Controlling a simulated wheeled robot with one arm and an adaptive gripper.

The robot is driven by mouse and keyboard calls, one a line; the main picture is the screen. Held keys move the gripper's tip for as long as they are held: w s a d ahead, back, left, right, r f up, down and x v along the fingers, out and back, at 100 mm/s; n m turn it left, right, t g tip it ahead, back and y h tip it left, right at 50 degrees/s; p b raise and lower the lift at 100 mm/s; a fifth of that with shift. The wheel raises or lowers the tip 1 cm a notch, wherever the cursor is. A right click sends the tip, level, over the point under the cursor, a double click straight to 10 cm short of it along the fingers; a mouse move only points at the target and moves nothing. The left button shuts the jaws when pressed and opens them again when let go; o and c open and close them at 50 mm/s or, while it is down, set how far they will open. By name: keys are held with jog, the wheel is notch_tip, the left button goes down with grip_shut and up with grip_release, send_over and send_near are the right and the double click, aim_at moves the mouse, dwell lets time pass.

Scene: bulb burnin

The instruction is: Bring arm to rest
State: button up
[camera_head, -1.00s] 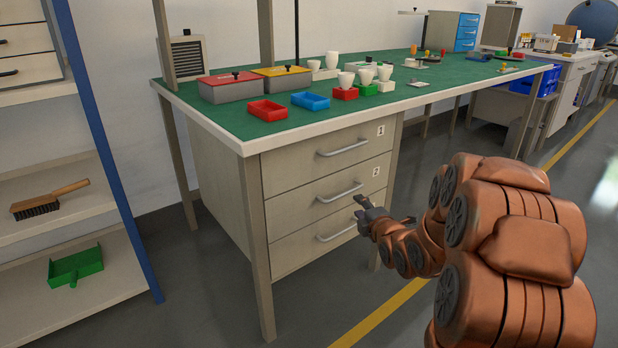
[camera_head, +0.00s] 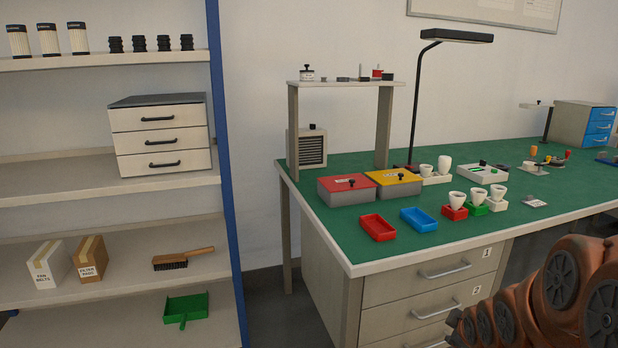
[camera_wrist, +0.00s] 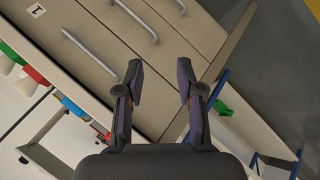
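My arm, in copper-coloured links, is folded at the lower right of the head view, and its gripper is outside that view. In the wrist view my gripper (camera_wrist: 160,88) shows two dark fingers held apart, with nothing between them. Beyond the fingers are the beige drawer fronts (camera_wrist: 172,50) of the workbench, which look apart from the fingertips. The same drawers (camera_head: 425,290) show in the head view below the bench top, all closed as far as I can see.
The green bench top (camera_head: 350,230) holds a red tray (camera_head: 378,228), a blue tray (camera_head: 418,220), lidded boxes (camera_head: 347,190), bulbs in coloured holders (camera_head: 476,203) and a black lamp (camera_head: 455,36). A shelf rack (camera_head: 228,180) stands left. Grey floor shows between rack and bench.

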jog(key=s+a+r+m+g+p, duration=0.3)
jog(key=s+a+r+p, duration=0.1)
jog(key=s+r+p, duration=0.3)
jog(key=s+a+r+m+g+y+p, duration=0.1)
jog(key=s+a+r+m+g+p, duration=0.2)
jog(key=s+a+r+p, duration=0.2)
jog(key=s+a+r+m+g+y+p, duration=0.1)
jog(key=s+a+r+m+g+p, duration=0.3)
jog(key=s+r+p, duration=0.7)
jog(key=s+a+r, duration=0.1)
jog(key=s+r, duration=0.3)
jog(key=s, duration=0.4)
jog(key=shift+s+r, duration=0.3)
jog(key=shift+r, duration=0.05)
